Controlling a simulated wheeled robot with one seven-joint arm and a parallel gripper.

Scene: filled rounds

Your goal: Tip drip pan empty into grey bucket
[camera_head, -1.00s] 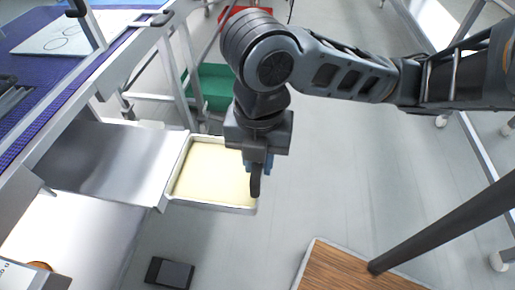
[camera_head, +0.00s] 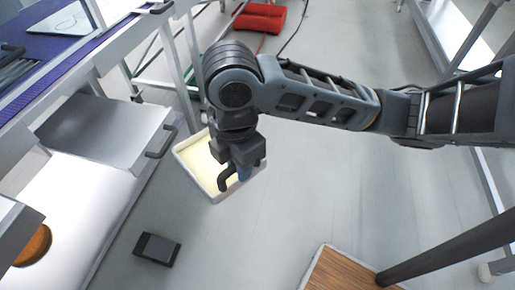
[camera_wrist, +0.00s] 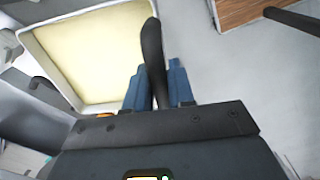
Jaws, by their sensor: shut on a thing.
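The drip pan is a square, pale-rimmed tray (camera_head: 191,178) with pale yellow contents spread across its bottom. My gripper (camera_head: 243,172) is above its right side, with blue fingers shut on the pan's black handle (camera_head: 226,179). In the wrist view the pan (camera_wrist: 47,70) fills the upper left, and the handle (camera_wrist: 152,50) rises between my fingers (camera_wrist: 157,88). The pan looks roughly level, off the floor. The arm hides its far right corner. I cannot make out a grey bucket in either view.
A metal cabinet (camera_head: 100,130) with a black handle stands left of the pan. A black box (camera_head: 157,249) lies on the floor. A wood-topped surface (camera_head: 345,272) is at the bottom right. A red object (camera_head: 260,18) lies at the back. Floor right of the pan is open.

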